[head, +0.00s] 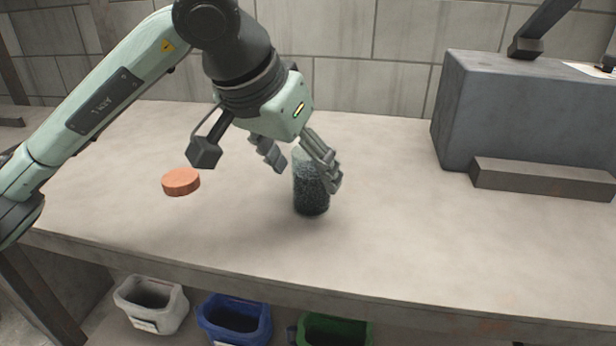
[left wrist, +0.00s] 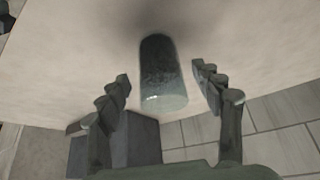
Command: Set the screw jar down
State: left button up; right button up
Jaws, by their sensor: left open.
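The screw jar (head: 311,190) is a clear cylinder with dark contents, standing upright on the workbench (head: 400,230) near the middle of the head view. It also shows between the fingers in the left wrist view (left wrist: 161,72). My left gripper (head: 303,170) is open, with its fingers on either side of the jar's upper part. In the left wrist view there are gaps between both fingers and the jar. One finger hides part of the jar's right side in the head view. An orange round lid (head: 181,182) lies on the bench to the left. My right gripper is not in view.
A large grey box-shaped block (head: 530,115) stands at the back right, with a low dark bar (head: 540,178) before it. White (head: 150,304), blue (head: 234,320) and green (head: 335,330) bins sit below the front edge. The bench right of the jar is clear.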

pick_arm(q)
jog(key=v, duration=0.9)
